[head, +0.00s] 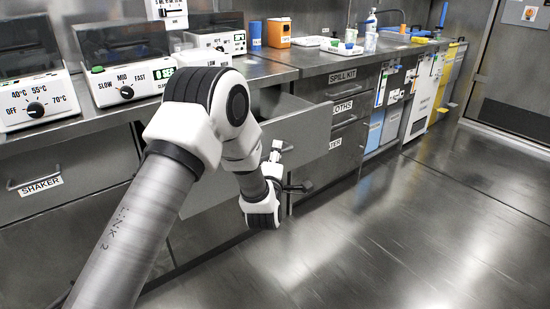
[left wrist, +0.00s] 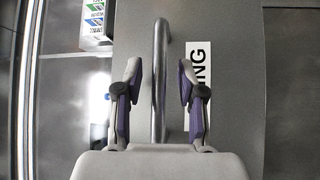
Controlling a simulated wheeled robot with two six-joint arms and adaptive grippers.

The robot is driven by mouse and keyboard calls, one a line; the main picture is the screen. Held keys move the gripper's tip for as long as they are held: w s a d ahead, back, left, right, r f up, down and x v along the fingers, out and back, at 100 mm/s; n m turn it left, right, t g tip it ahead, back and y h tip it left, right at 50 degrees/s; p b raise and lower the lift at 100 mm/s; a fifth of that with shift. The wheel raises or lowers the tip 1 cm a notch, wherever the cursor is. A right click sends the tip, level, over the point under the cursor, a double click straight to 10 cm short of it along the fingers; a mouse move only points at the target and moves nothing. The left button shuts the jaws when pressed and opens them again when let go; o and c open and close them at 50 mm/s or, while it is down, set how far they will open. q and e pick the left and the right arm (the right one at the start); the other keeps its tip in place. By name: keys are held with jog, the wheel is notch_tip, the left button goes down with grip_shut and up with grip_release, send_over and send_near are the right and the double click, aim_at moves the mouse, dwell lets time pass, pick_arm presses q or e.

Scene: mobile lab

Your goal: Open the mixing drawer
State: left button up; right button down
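The mixing drawer (head: 309,133) stands pulled out from under the counter in the head view, its grey front well forward of the cabinet and part of its inside showing. My left arm covers much of it. My left gripper (left wrist: 160,72) is open, one finger on each side of the handle, with a visible gap on both sides. My right gripper is in neither view.
The shaker drawer (head: 40,187) at left is shut. Drawers with labels, among them spill kit (head: 342,76), are shut at right. Heater units and bottles stand on the counter (head: 311,62). The floor (head: 400,230) in front is clear.

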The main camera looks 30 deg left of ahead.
pick_arm(q)
jog(key=v, duration=1.2)
jog(key=s+d+f+m+g+h, duration=0.15)
jog(key=s+f+m+g, duration=0.35)
jog(key=f, duration=0.8)
jog(key=s+f+m+g+h, duration=0.1)
jog(key=s+f+g+h, duration=0.2)
jog(key=s+f, duration=0.65)
jog(key=s+d+f+m+g+h, duration=0.1)
jog(key=s+d+f+m+g, duration=0.2)
jog(key=s+f+m+g, duration=0.45)
jog(key=s+d+f+m+g+h, duration=0.2)
jog(key=s+f+m, duration=0.3)
jog(key=s, duration=0.5)
notch_tip(320, 180, up, 34)
jog(key=m+p, duration=0.2)
jog(key=p, duration=3)
jog(key=shift+p, duration=0.35)
